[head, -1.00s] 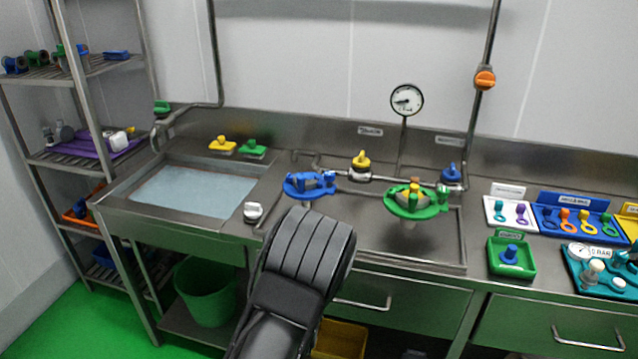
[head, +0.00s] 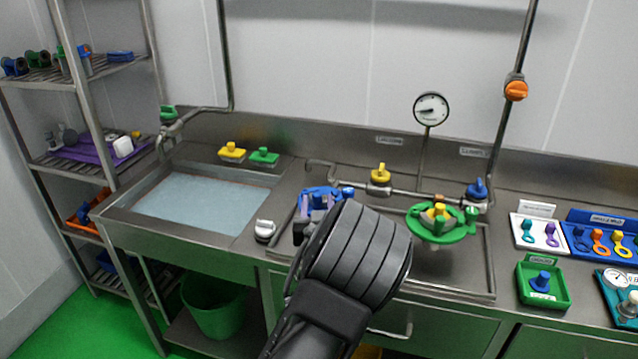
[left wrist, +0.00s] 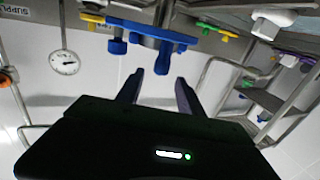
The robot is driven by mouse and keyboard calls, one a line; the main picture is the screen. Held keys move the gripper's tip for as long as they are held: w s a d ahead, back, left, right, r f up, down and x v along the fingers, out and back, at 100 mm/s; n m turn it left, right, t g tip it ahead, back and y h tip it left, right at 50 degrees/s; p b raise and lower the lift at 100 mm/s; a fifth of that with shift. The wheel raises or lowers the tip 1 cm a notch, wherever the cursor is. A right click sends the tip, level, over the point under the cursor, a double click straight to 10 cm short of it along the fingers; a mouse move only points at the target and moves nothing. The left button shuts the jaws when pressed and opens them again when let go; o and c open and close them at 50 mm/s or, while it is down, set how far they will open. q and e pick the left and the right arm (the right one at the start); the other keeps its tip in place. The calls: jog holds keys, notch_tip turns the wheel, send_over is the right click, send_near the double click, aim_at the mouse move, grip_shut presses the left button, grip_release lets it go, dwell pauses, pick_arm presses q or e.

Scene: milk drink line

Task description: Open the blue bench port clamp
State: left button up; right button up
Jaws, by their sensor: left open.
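The blue bench port clamp (head: 334,191) sits on the steel bench just right of the sink, partly hidden behind my left arm in the head view. It also shows in the left wrist view (left wrist: 137,31), at the top, with a blue knob pointing down toward the fingers. My left gripper (head: 308,212) is at the near left side of the clamp. In the left wrist view (left wrist: 160,78) its two fingers are apart with nothing between them, and the knob is just beyond the tips. I cannot tell whether they touch. My right gripper is out of view.
A green clamp (head: 437,224) with a yellow knob stands to the right. Yellow (head: 381,174) and blue (head: 477,188) valves sit on the pipe behind. A white knob (head: 265,230) stands at left, beside the sink (head: 200,199). A gauge (head: 431,109) rises behind.

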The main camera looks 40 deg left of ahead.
pick_arm(q)
jog(key=shift+p+x, duration=0.7)
jog(key=shift+x, duration=3.2)
jog(key=shift+f, duration=0.1)
jog(key=shift+c, duration=0.3)
grip_shut()
